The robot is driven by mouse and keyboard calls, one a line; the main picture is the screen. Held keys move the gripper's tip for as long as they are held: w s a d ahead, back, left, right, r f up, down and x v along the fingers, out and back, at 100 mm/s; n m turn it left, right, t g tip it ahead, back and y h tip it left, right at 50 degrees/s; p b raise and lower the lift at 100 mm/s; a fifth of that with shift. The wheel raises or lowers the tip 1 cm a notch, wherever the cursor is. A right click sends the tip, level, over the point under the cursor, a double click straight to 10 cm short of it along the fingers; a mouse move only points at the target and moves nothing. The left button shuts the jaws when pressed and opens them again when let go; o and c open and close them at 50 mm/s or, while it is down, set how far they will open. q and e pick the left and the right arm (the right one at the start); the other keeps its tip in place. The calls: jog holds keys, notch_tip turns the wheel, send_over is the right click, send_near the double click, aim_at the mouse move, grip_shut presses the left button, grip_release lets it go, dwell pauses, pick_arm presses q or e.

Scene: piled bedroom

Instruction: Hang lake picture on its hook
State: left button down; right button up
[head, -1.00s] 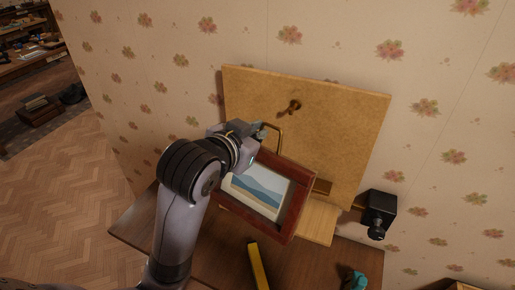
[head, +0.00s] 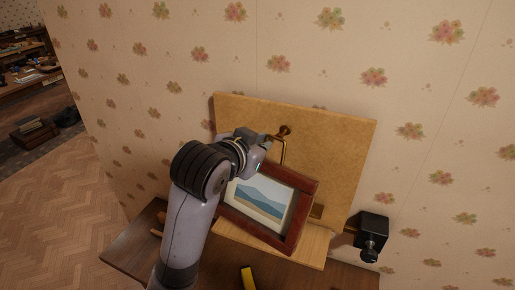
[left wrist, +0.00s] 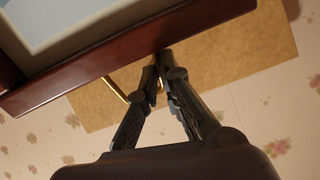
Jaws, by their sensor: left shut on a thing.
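The lake picture (head: 258,200), blue hills in a red-brown wooden frame, hangs tilted in front of a cork-coloured board (head: 330,140). A brass loop (head: 284,152) rises from its top edge. The hook (head: 285,130), a dark brass peg, is on the board just above the loop's top; I cannot tell if they touch. My left gripper (head: 268,141) is shut on the brass loop at the frame's top. In the left wrist view the fingertips (left wrist: 160,68) meet at the loop (left wrist: 117,88), beside the frame (left wrist: 100,62). My right gripper is not in view.
A wooden desk (head: 135,245) stands below, with a pale wooden ledge (head: 300,250) under the board. A yellow object (head: 248,278) lies on the desk. A black box-shaped fixture (head: 372,232) is right of the board. Flowered wall surrounds the board.

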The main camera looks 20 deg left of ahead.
pick_arm(q)
jog(key=w, duration=0.4)
jog(key=shift+w+f, duration=0.25)
jog(key=shift+f, duration=0.05)
jog(key=shift+w+f, duration=0.25)
jog(key=shift+w, duration=0.35)
dwell(0.9)
jog(key=c, duration=1.7)
grip_release()
jog(key=shift+a, duration=0.1)
jog(key=shift+s+f, duration=0.1)
jog(key=shift+f, duration=0.1)
